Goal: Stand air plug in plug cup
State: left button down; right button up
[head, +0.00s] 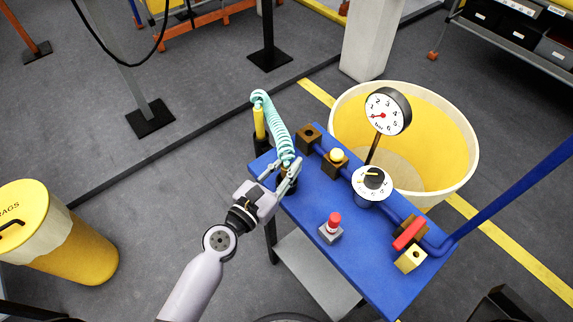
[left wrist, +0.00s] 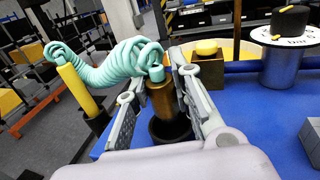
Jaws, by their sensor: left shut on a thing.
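The air plug (left wrist: 163,99) is a brass-brown cylinder with a teal collar, joined to a coiled teal hose (left wrist: 115,57). My left gripper (head: 286,175) is at the left end of the blue bench top, and its fingers show on both sides of the plug in the left wrist view (left wrist: 160,110). It is shut on the plug, which looks about upright. The plug cup (left wrist: 169,132) is a dark round cup on the bench. The plug's lower end is at the cup's mouth; how deep it sits is hidden. My right gripper is out of view.
The blue bench (head: 310,218) carries a pressure gauge (head: 387,111), a white dial (head: 372,185), a red button (head: 334,219) and a red-handled valve (head: 409,234). A yellow hose post (head: 259,123) stands at its left end. A large yellow-lined bin (head: 455,150) stands behind.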

pick_arm(q)
jog(key=shift+f+b, duration=1.5)
jog(key=shift+f, duration=0.3)
dwell(0.8)
jog(key=c, duration=1.4)
grip_release()
jog(key=shift+o, duration=0.3)
jog(key=shift+s+f, duration=0.1)
jog(key=shift+s, duration=0.1)
jog(key=shift+s+a+f, duration=0.1)
jog(key=shift+s+f, duration=0.05)
jog(key=v, duration=1.1)
jog(key=shift+a+r, duration=0.4)
jog(key=shift+r, duration=0.05)
